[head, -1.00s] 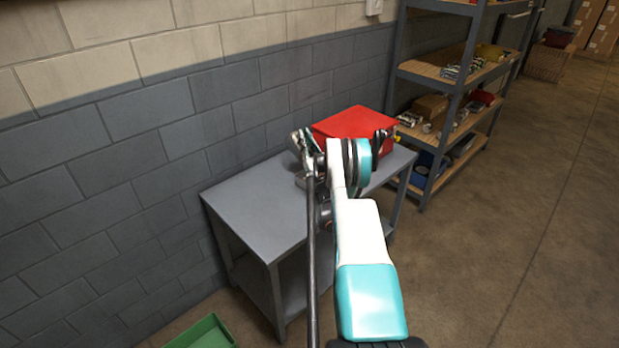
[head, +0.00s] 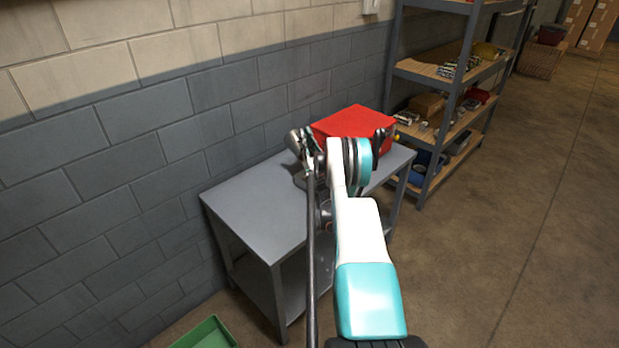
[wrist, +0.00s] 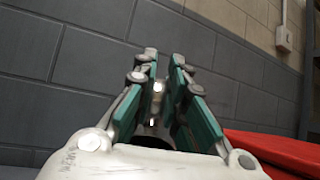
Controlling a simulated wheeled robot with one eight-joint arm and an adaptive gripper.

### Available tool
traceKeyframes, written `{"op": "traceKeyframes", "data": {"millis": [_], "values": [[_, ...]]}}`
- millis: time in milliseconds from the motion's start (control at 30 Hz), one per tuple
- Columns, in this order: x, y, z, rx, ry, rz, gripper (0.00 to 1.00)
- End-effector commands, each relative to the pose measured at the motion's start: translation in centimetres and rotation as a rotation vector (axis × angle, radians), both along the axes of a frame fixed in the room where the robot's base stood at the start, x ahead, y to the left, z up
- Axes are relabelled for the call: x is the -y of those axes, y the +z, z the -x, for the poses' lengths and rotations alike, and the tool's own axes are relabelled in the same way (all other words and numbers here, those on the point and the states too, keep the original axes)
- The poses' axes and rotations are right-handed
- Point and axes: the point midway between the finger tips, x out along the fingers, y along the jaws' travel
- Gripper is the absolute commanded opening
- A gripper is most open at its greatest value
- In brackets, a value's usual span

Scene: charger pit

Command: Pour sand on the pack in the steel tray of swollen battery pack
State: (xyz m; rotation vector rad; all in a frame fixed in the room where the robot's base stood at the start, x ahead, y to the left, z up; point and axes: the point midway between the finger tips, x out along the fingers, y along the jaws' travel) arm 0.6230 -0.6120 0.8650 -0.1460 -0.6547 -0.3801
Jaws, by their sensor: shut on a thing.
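My gripper (head: 307,150) is above the back of the grey table, left of the red box. It also shows in the wrist view (wrist: 160,75), its two green-sided fingers close together with a small shiny bit between them. A grey, rounded thing (head: 294,138) shows at the gripper in the head view; its shape is mostly hidden. I cannot tell whether it holds sand. A dark grey edge (head: 299,182) on the table just under the gripper may be part of the steel tray. The battery pack is not visible; my arm covers that area. No falling sand shows.
A red box (head: 354,121) stands at the back right of the grey table (head: 250,212). A block wall runs behind it. A loaded shelf rack (head: 447,135) stands to the right. A green bin (head: 208,334) is on the floor at front left. The table's front left is bare.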

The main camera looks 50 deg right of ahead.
Motion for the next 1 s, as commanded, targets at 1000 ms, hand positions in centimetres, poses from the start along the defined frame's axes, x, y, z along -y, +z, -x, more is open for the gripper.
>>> {"op": "traceKeyframes", "data": {"millis": [1000], "values": [[0.06, 0.73, 0.82, 0.032, 0.006, 0.013, 0.00]]}}
